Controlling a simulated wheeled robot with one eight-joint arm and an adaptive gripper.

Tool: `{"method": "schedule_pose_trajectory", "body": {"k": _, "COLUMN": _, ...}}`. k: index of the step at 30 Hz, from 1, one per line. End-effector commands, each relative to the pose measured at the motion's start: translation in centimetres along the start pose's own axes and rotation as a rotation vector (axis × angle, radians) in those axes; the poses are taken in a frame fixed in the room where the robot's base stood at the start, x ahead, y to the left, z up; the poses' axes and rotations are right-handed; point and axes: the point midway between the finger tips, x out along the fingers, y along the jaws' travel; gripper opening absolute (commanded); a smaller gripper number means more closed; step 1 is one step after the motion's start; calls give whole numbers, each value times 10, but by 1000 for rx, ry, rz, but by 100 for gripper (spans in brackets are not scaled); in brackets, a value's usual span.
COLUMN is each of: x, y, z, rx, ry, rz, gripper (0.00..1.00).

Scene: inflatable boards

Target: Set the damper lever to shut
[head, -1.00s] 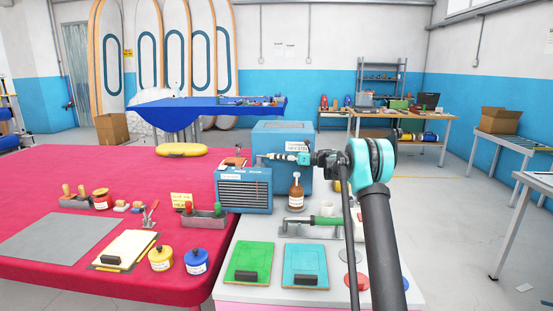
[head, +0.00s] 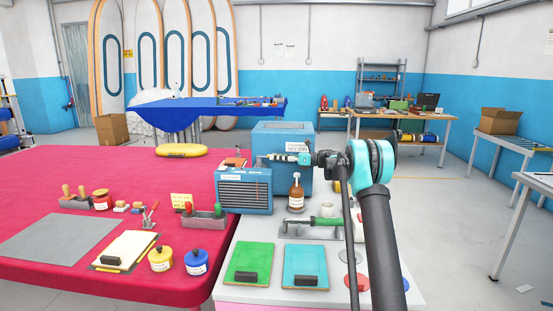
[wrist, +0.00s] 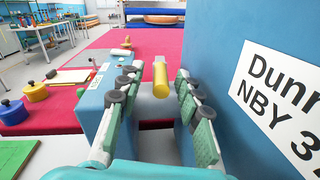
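I cannot make out a damper lever for certain in either view. A blue box with a front grille (head: 243,192) stands at the table join; its top and side also show at left in the wrist view (wrist: 92,103). My gripper (head: 262,158) is above and behind this box, pointing left. The far side of the grille box is hidden.
A larger blue box (head: 270,133) stands behind; its labelled wall (wrist: 225,75) is close to the right finger.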

Motion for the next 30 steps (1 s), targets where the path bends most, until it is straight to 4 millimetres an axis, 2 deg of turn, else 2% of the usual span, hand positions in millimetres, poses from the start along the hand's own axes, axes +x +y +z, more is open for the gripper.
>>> {"method": "schedule_pose_trajectory", "body": {"k": 5, "x": -25, "y": -1, "z": 0, "rx": 0, "ry": -1, "rz": -3, "gripper": 35}}
{"method": "schedule_pose_trajectory", "body": {"k": 12, "x": -75, "y": -1, "z": 0, "rx": 0, "ry": -1, "rz": -3, "gripper": 35}}
{"method": "schedule_pose_trajectory", "body": {"k": 18, "x": -105, "y": 0, "z": 0, "rx": 0, "ry": 0, "rz": -1, "gripper": 35}}
{"method": "schedule_pose_trajectory", "body": {"k": 23, "x": -115, "y": 0, "z": 0, "rx": 0, "ry": 0, "rz": -1, "gripper": 35}}
{"method": "schedule_pose_trajectory", "body": {"k": 30, "x": -116, "y": 0, "z": 0, "rx": 0, "ry": 0, "rz": 0, "gripper": 35}}
